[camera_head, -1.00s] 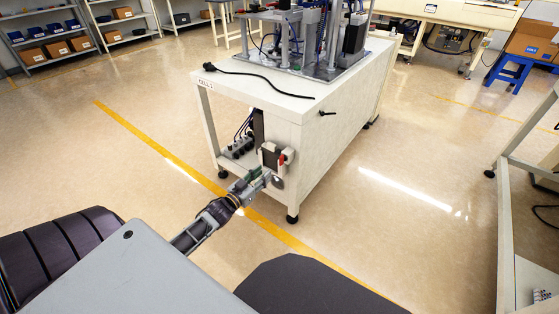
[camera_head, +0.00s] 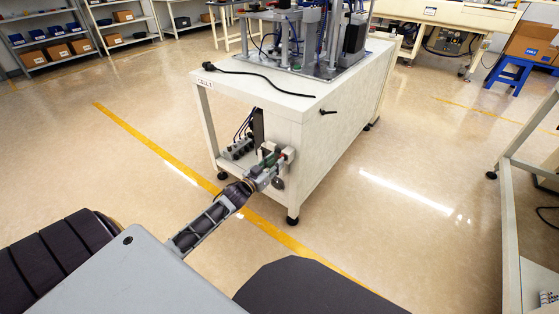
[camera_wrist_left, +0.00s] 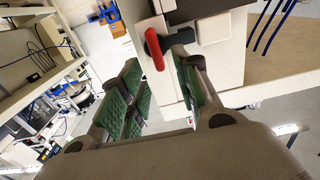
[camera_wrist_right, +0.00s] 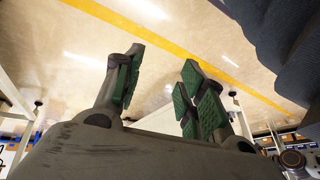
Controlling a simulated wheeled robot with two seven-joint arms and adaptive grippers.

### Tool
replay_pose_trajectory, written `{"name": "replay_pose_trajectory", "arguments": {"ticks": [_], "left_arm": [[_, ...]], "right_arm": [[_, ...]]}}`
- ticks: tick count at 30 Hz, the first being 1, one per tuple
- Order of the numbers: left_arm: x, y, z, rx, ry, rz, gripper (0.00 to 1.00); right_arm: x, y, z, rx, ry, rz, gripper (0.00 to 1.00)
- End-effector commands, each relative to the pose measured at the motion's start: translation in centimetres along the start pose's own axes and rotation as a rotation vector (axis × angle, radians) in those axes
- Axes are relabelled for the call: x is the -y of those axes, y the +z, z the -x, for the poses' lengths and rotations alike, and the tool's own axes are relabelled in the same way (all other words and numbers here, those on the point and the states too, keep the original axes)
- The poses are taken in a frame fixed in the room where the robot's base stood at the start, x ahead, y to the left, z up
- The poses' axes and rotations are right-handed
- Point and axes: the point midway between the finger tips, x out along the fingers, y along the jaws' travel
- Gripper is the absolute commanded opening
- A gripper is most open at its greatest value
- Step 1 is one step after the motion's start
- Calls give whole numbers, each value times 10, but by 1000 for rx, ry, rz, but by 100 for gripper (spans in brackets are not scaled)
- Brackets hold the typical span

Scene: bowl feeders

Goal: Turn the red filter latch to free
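The red latch handle (camera_wrist_left: 155,50) shows in the left wrist view, on the side of a pale filter unit (camera_wrist_left: 214,28) with dark parts. In the head view the unit is on the lower front of the white machine cabinet, and my gripper mostly hides it. My left gripper (camera_head: 268,168) is at the unit. In the left wrist view its green-padded fingers (camera_wrist_left: 163,92) are apart; the latch appears beyond the gap, and nothing is gripped. Contact with the latch cannot be told. My right gripper (camera_wrist_right: 160,82) is open and empty, seen only in the right wrist view.
The white cabinet (camera_head: 345,130) carries machinery and a black cable on top. Dark valves and hoses (camera_head: 240,147) sit left of the filter unit. A pale frame (camera_head: 510,230) stands at the right. The floor between is clear.

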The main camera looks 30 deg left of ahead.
Motion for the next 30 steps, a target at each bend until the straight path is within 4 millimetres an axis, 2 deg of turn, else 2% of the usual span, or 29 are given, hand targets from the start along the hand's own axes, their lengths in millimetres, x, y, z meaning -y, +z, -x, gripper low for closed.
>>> {"name": "replay_pose_trajectory", "arguments": {"ticks": [12, 27, 30], "left_arm": [[0, 1, -29, 0, 0, -1, 32], [0, 0, -35, 1, 0, -1, 32], [0, 0, -35, 1, 0, -1, 21]], "right_arm": [[0, 5, -22, -43, -16, -10, 40], [0, 4, -25, -57, -22, -15, 40], [0, 5, -25, -54, -22, -15, 40]]}}
